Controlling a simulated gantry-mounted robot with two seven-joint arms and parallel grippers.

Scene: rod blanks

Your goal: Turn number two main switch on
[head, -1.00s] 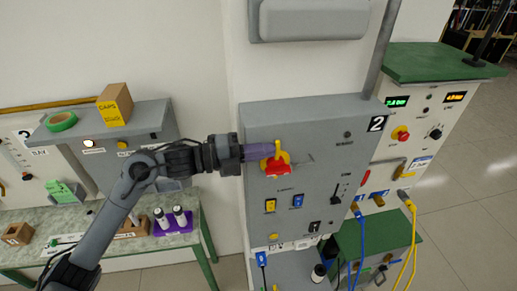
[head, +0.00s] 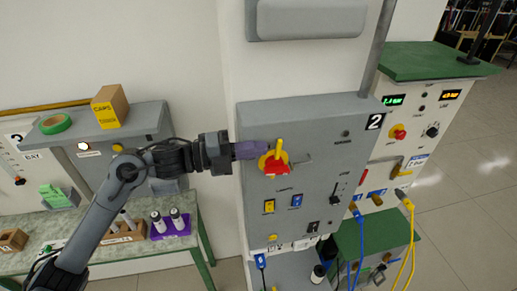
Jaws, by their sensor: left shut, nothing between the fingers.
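The number two cabinet (head: 325,130) is a grey box with a black "2" plate (head: 375,121) at its upper right. Its main switch (head: 274,160) is a red and yellow rotary handle on the upper left of the front face. My left gripper (head: 264,149) comes in from the left and is shut and empty. Its purple fingertips are at the left side of the handle; whether they touch it I cannot tell. My right gripper is not in view.
Below the switch are a yellow switch (head: 268,206), a blue switch (head: 296,200) and a black lever (head: 335,191). Blue and yellow cables hang at the right. A green-topped cabinet (head: 435,60) stands at the right. A bench (head: 203,232) with white bottles is at the left.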

